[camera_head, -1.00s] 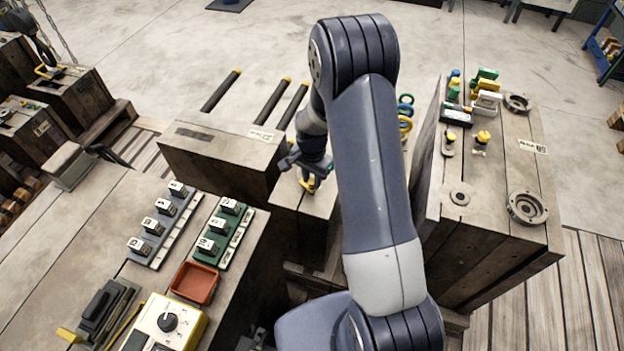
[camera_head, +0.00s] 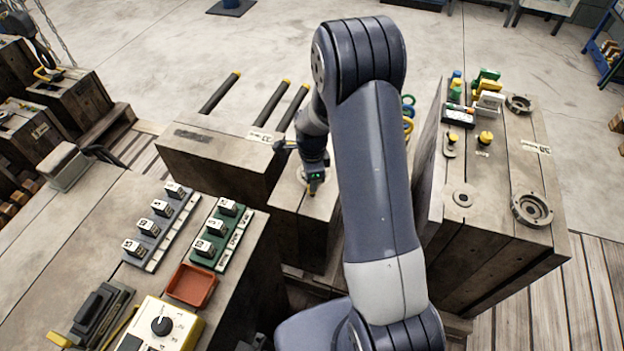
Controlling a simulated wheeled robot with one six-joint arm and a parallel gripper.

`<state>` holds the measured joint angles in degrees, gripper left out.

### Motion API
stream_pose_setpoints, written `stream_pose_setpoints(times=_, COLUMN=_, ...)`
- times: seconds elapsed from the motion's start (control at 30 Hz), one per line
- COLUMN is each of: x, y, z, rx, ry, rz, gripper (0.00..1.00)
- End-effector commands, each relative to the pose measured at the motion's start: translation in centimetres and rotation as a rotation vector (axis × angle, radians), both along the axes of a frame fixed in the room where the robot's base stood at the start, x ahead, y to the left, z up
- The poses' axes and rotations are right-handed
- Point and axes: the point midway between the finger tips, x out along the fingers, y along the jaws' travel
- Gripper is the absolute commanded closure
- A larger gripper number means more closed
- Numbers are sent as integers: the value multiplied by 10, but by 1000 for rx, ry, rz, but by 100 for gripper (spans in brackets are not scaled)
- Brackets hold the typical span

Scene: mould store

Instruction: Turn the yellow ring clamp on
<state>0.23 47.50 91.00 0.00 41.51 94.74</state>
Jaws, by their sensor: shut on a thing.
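My gripper (camera_head: 314,181) points down over the narrow wooden block (camera_head: 308,232) in the middle, left of my forearm. The clamp is at the top face of the block. The jaws and my wrist hide most of it and what lies under it, so I cannot tell how it sits there.
A long wooden block (camera_head: 219,170) stands close left of my gripper. Right of my arm, a taller block (camera_head: 487,225) carries knobs, small coloured parts and round flanges. Yellow and green rings (camera_head: 408,112) show beside my arm. Front left, a bench holds a red tray (camera_head: 192,286).

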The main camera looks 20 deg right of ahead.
Motion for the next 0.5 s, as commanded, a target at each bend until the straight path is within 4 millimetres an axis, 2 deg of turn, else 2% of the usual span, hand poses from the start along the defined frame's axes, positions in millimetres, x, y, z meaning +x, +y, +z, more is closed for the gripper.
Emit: stream_pose_setpoints(times=0.5, x=0, y=0, z=0, rx=0, ry=0, rz=-58, gripper=99)
